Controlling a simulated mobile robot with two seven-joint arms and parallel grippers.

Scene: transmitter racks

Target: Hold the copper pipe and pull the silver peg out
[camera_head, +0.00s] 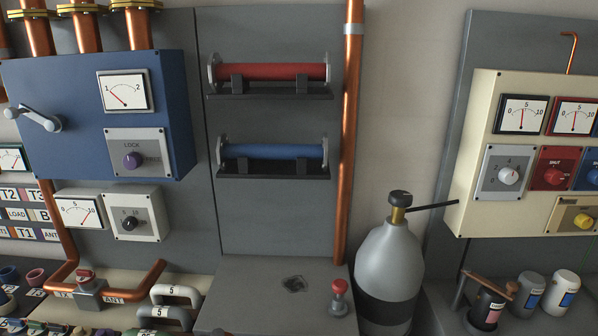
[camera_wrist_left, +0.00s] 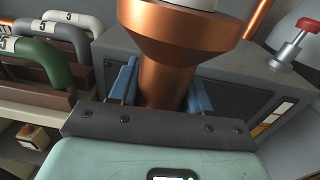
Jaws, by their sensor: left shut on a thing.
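My left gripper (camera_wrist_left: 165,92) shows in the left wrist view, its two blue fingers on either side of a copper pipe (camera_wrist_left: 167,82). It is shut on the pipe's narrower part, below a wide copper collar. A pale grey piece (camera_wrist_left: 181,3), possibly the silver peg, sits at the collar's top and is cut off by the frame edge. The held pipe and the left gripper do not show in the head view. My right gripper is in neither view.
A grey bench block (camera_head: 270,300) bears a red-knobbed pin (camera_head: 339,297), also in the left wrist view (camera_wrist_left: 292,45). A grey gas cylinder (camera_head: 389,265) stands right of it. A fixed copper pipe (camera_head: 348,130) runs up the wall. Several curved handles (camera_wrist_left: 75,38) stand left of my gripper.

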